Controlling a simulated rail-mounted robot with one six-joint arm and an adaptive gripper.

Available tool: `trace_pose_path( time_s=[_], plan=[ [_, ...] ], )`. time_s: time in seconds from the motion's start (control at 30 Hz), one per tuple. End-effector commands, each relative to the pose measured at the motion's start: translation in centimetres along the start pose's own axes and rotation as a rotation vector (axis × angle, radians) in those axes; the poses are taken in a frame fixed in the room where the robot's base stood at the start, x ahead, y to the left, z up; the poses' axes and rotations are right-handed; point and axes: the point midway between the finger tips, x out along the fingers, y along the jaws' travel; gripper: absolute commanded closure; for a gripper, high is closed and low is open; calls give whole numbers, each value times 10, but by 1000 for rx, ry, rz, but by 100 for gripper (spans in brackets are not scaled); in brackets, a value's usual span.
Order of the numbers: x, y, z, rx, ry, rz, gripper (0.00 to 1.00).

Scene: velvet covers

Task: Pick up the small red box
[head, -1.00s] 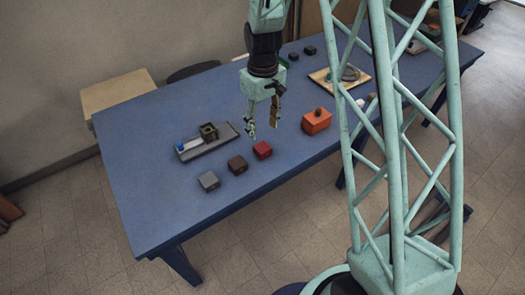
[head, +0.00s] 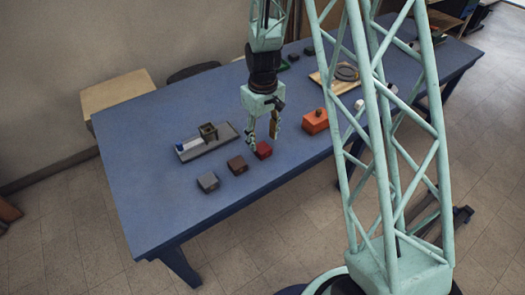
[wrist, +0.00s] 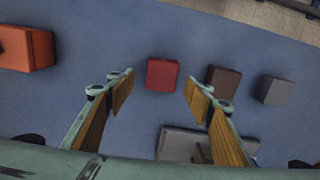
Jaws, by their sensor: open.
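The small red box (head: 263,150) sits on the blue table near its front edge, in a row with a brown box and a grey box. In the wrist view the red box (wrist: 162,75) lies just beyond the fingertips, roughly midway across the gap between them. My gripper (head: 263,142) is open and empty, pointing down close above and slightly behind the red box. In the wrist view my gripper (wrist: 160,80) shows two wood-coloured finger pads spread wider than the box. I cannot tell the exact height left between fingertips and box.
The brown box (head: 237,165) and the grey box (head: 208,182) stand left of the red box. A larger orange box (head: 315,121) stands to its right. A grey tray (head: 222,142) with small items lies behind. The blue table (head: 150,205) is bare at front left.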

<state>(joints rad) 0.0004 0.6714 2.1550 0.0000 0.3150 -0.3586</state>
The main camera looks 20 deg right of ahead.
Motion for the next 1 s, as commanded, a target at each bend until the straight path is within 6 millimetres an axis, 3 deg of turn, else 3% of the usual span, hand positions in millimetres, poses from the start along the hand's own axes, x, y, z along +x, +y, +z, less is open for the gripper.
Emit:
trace_pose_path(
  time_s=[0.17, 0.6, 1.0],
  plan=[
    [6, -1, 0, 0, -1, 0, 52],
    [46, -3, 2, 0, -2, 0, 52],
    [52, -3, 2, 0, 0, 0, 52]
  ],
)
